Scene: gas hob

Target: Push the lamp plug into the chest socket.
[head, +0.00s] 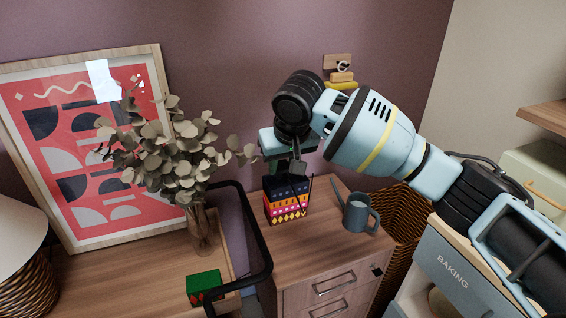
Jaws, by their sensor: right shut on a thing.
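My right gripper (291,158) points down above the wooden chest (337,200), over or near a patterned box. It is shut on a small grey piece (298,169), which looks like the lamp plug. Thin dark lines hang below it, perhaps the cord. The fingers are largely hidden by the wrist. A small dark fitting (376,270) at the upper right of the chest's front may be the chest socket; the held piece is well apart from it. A lamp with a pale shade (18,235) and woven base is cut off at the left edge. My left gripper is not in view.
The colourful patterned box (288,200) and a grey watering can (359,214) stand on the chest. A black tubular frame (262,240) rises left of it. A vase of dried leaves (199,232) and a green box (204,286) are further left. A woven basket (405,215) is behind right.

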